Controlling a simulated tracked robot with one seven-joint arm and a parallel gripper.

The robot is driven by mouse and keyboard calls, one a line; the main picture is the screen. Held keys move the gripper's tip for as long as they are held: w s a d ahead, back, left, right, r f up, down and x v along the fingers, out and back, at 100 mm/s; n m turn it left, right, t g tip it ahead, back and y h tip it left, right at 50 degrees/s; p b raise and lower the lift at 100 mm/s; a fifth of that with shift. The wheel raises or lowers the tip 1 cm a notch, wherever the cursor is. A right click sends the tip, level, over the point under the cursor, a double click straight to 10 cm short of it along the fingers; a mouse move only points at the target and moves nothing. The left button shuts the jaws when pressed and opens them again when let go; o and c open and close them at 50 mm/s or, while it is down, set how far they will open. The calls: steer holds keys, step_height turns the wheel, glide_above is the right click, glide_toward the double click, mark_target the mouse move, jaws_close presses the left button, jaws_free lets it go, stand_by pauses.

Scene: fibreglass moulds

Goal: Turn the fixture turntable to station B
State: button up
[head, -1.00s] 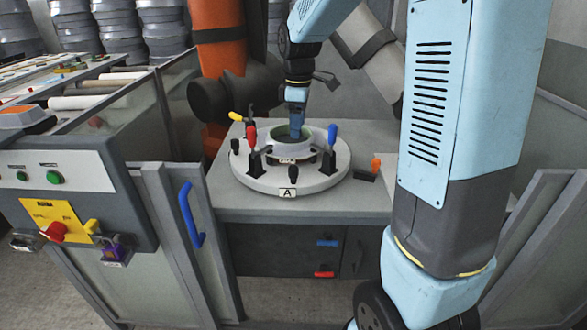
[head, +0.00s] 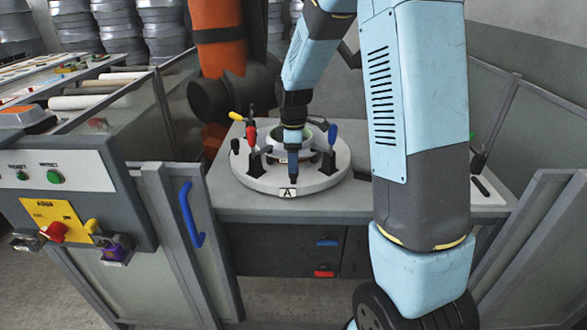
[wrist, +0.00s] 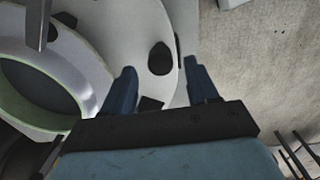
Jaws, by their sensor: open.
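The fixture turntable (head: 248,178) is a pale grey disc on the bench, with a plate marked A (head: 288,192) at its front rim. A black knob (head: 293,168) stands upright on the disc just behind that plate. My gripper (head: 292,148) is over the front of the disc, pointing down at the knob. In the wrist view, the open fingers (wrist: 160,88) are spread with the knob's dark top (wrist: 160,58) showing between and beyond them. I cannot tell whether they touch it. The ring-shaped mould (wrist: 88,62) with a green inner edge lies at the left there.
Clamps with red (head: 251,133), yellow (head: 236,116) and blue (head: 332,133) handles stand around the mould. A control panel (head: 60,170) is at the left, and a blue door handle (head: 190,215) is in front. My arm covers the bench's right part.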

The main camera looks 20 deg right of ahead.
steer(key=shift+f, duration=1.75)
jaws_close()
